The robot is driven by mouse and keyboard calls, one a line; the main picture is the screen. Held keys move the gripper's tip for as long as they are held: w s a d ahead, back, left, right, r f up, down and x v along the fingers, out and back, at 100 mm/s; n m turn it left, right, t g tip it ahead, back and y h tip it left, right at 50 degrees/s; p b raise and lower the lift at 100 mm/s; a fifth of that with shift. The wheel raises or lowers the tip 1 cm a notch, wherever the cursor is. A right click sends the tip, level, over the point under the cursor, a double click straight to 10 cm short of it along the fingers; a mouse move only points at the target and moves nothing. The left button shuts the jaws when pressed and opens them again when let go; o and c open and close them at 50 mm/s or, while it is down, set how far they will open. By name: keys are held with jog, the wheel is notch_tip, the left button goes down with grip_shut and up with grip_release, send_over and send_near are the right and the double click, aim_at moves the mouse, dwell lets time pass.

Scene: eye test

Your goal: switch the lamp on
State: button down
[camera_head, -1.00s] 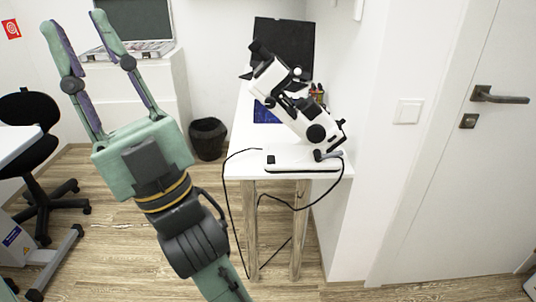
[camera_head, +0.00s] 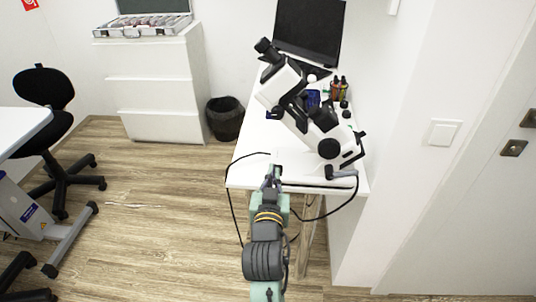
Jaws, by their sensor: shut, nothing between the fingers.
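No separate lamp stands out in view. A white and black microscope (camera_head: 327,132) stands on the white table (camera_head: 239,177), its tube tilted up to the left. Its white base is near the table's front edge, with a dark lever at the right. A white wall switch (camera_head: 443,132) is on the wall to the right. My gripper (camera_head: 272,172) is shut and empty, seen from behind, at the front left end of the microscope base. Its tips overlap the base in the picture; I cannot tell whether they touch it. The gripper hides that corner of the base.
A black laptop or screen (camera_head: 309,30) and small bottles (camera_head: 339,89) stand behind the microscope. A black cable (camera_head: 229,190) loops over the table's front edge. A black bin (camera_head: 225,119) stands left of the table. Open wooden floor (camera_head: 150,210) lies further left.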

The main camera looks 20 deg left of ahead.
jog(key=shift+f, duration=0.15)
jog(key=b+x, duration=0.2)
jog(key=b, duration=0.8)
jog(key=shift+w+f, duration=0.2)
jog(key=shift+f, duration=0.05)
jog(key=x, duration=0.2)
jog(key=p+x, duration=0.1)
jog(key=x, duration=0.1)
jog(key=r+p+x, duration=0.1)
jog(key=x, duration=0.1)
jog(key=shift+w+a, duration=0.15)
jog(key=shift+w, duration=0.1)
jog(key=f, duration=0.1)
jog(key=w+f, duration=0.1)
jog(key=f, duration=0.1)
jog(key=shift+w+a+f, duration=0.15)
jog(key=shift+w+f, duration=0.05)
jog(key=shift+f+p, duration=0.3)
jog(key=shift+f, duration=0.25)
